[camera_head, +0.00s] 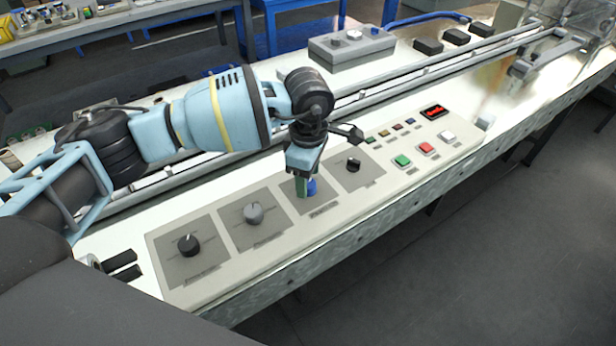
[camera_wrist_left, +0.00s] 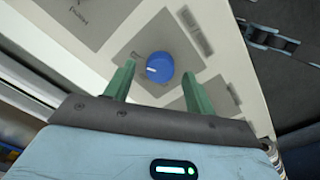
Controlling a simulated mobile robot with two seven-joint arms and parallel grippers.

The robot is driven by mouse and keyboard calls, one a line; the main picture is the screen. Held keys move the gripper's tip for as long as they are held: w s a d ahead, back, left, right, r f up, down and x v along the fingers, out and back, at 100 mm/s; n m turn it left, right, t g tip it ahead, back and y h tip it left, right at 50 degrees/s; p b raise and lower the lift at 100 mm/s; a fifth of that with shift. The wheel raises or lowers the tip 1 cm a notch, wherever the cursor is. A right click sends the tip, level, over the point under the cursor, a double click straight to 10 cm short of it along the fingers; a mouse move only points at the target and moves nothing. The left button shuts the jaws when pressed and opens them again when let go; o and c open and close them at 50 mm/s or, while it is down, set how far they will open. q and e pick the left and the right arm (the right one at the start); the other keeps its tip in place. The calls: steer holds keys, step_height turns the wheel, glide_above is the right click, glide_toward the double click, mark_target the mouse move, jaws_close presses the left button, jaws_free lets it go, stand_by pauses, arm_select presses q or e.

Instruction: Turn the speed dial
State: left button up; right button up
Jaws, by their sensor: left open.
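The control panel (camera_head: 225,285) carries a row of dials, and their labels are too small to read, so I cannot tell by label which is the speed dial. A blue dial (camera_head: 311,187) with a white pointer mark sits under my left gripper (camera_head: 304,186), partly hidden by a green finger. In the left wrist view the blue dial (camera_wrist_left: 160,66) shows between the tips of my open left gripper (camera_wrist_left: 158,73), with a gap on both sides. A black dial (camera_head: 188,244) and a grey dial (camera_head: 254,213) lie to the left. Another black dial (camera_head: 353,164) lies to the right.
Green (camera_head: 402,160), red (camera_head: 426,148) and white (camera_head: 448,136) buttons sit right of the dials. A red-lit display (camera_head: 434,112) is behind them. Metal rails (camera_head: 380,95) run behind the panel. A grey box (camera_head: 350,45) with small knobs stands farther back.

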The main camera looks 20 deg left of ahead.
arm_select(q)
step_height(320, 180, up, 7)
steer(key=shift+f, duration=0.15)
steer(key=shift+f, duration=0.1)
stand_by(0.5)
